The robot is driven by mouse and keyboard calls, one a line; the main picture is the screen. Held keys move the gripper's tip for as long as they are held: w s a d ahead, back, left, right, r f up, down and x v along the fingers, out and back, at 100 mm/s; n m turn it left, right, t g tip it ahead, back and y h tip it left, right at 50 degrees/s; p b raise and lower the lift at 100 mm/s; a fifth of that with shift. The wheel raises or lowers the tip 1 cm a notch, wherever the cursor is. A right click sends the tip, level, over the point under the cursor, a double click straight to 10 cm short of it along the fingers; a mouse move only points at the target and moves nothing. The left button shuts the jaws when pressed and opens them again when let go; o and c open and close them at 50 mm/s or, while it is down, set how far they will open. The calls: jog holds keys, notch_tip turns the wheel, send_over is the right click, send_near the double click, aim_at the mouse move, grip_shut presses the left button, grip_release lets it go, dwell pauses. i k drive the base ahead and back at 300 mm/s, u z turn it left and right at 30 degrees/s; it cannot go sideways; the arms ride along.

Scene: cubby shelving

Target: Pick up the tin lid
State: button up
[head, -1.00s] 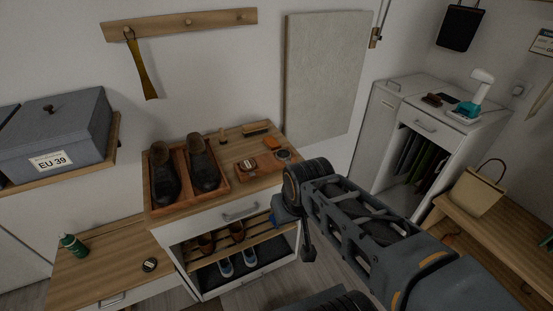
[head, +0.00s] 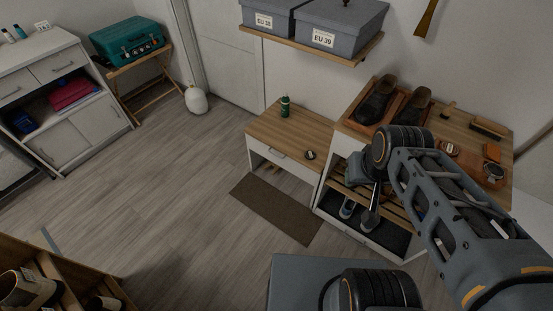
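A small dark round tin or lid (head: 309,155) lies on the low wooden-topped bench, near its front right edge. A second round tin (head: 449,148) is on the taller shoe cabinet at right, with another open-looking tin (head: 494,172) near its right end. I cannot tell for sure which piece is the tin lid. My gripper (head: 369,222) points down in front of the shoe cabinet, to the right of the bench and apart from these tins. It is small and seen edge-on, so its opening is unclear.
A green bottle (head: 285,106) stands at the back of the bench (head: 270,130). Dark shoes (head: 376,99) sit in a tray on the cabinet. A grey box shelf (head: 345,50) hangs above.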

aim_at(310, 154)
jog(key=z, duration=2)
jog(key=i, duration=0.2)
jog(key=z, duration=2.25)
jog(key=k, duration=2.15)
jog(key=z, duration=0.05)
